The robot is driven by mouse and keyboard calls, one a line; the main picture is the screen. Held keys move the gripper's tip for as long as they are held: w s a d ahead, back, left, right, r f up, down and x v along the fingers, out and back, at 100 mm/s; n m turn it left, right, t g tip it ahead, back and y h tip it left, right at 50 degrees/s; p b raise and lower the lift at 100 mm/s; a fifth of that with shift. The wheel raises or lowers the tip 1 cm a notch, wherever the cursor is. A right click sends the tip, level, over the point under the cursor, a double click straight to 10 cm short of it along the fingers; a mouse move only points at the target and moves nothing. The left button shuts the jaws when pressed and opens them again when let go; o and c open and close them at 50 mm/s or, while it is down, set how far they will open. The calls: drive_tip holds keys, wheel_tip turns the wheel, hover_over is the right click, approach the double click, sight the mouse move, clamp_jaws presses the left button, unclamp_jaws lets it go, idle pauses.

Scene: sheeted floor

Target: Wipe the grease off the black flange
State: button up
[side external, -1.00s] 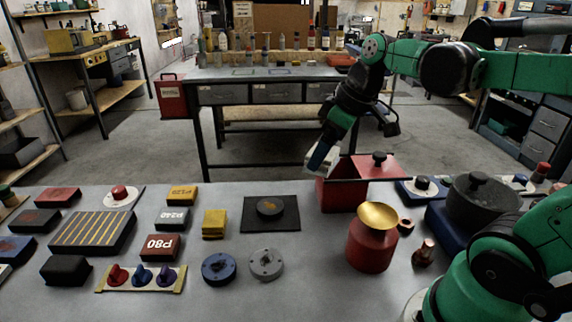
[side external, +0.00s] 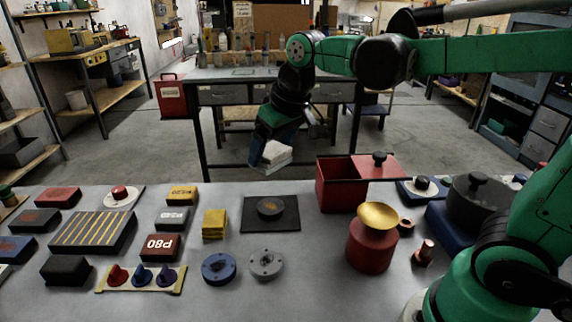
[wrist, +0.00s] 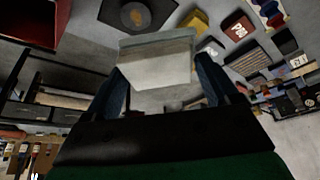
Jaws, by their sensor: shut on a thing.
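The black flange (side external: 270,207) sits flat on a black square mat (side external: 288,222) in the middle of the table. A brownish-orange grease patch shows on its top, also in the wrist view (wrist: 136,14). My gripper (side external: 268,146) is shut on a whitish folded cloth (side external: 276,157), which also shows between the blue fingers in the wrist view (wrist: 158,68). The cloth is tilted, held in the air behind the mat and apart from the flange.
An open red box (side external: 336,190) with its lid slid to the right stands right of the mat. A red canister with a brass dish (side external: 378,216) is nearer. Blue (side external: 219,267) and grey (side external: 266,263) discs lie in front of the mat. Yellow pads (side external: 214,223) lie left.

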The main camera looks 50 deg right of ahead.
hover_over(278, 203)
drive_tip(key=w+a, duration=0.2)
drive_tip(key=a, duration=0.2)
wheel_tip(278, 203, down, 6)
drive_tip(key=shift+w+d+f, duration=0.1)
drive_tip(key=shift+f, duration=2.05)
drive_tip(key=shift+w+d+f, duration=0.1)
drive_tip(key=shift+f, duration=2.05)
drive_tip(key=shift+s+d+r, duration=0.15)
drive_tip(key=shift+s+d, duration=0.35)
drive_tip(key=shift+s, duration=0.05)
drive_tip(key=shift+s+d+f, duration=0.3)
drive_tip(key=shift+s+d, duration=1)
drive_tip(key=shift+w+a, duration=1.9)
drive_tip(key=shift+a, duration=0.05)
wheel_tip(278, 203, up, 8)
drive_tip(key=shift+s+d+f, duration=0.1)
drive_tip(key=shift+f, duration=0.05)
